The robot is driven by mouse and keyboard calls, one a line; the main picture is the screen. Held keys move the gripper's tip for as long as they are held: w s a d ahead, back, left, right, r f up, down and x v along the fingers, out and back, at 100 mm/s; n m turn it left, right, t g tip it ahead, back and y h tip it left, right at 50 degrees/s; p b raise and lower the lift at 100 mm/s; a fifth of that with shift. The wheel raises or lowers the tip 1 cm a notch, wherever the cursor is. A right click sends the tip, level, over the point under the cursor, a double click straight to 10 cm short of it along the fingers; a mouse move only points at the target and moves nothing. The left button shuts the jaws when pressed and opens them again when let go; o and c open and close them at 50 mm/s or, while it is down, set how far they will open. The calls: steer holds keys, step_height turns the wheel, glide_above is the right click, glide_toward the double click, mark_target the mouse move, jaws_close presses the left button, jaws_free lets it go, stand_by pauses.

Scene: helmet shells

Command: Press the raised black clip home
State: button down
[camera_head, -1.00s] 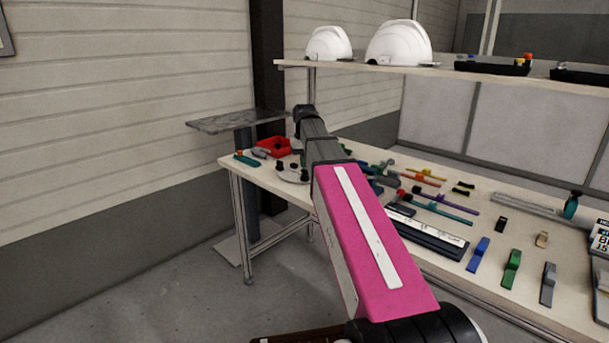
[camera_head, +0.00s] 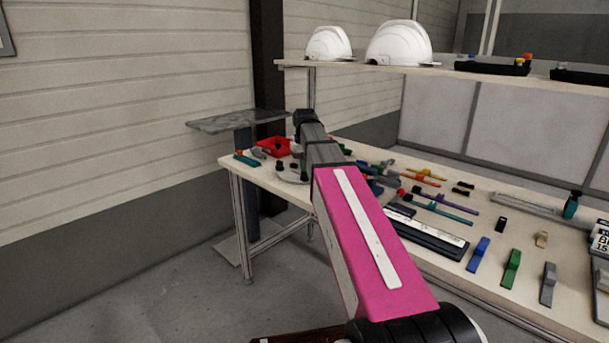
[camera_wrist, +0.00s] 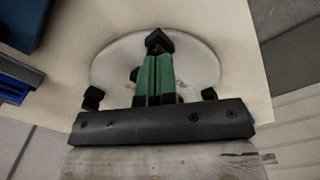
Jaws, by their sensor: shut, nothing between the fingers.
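A pale round disc (camera_wrist: 112,62) lies on the bench under my gripper. It also shows in the head view (camera_head: 291,178), partly behind my arm. Black clips stand around its edge: one at the left (camera_wrist: 93,98), one at the right (camera_wrist: 209,95). Another dark piece (camera_wrist: 134,74) shows just left of my fingers. My gripper (camera_wrist: 157,48) is shut and empty, its green fingers together over the disc, their ends at its far edge. A black block there may be the fingertips or a clip beneath them; I cannot tell which, nor whether they touch. Which clip is raised is unclear.
A red bin (camera_head: 272,147) stands behind the disc on the bench (camera_head: 440,180). Blue objects (camera_wrist: 22,25) lie to the left in the wrist view. Several coloured tools and clips spread over the bench to the right. White helmets (camera_head: 398,44) sit on the shelf above.

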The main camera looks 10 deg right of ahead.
steer(key=shift+r, duration=0.15)
steer(key=shift+r, duration=2.5)
steer(key=shift+s, duration=0.1)
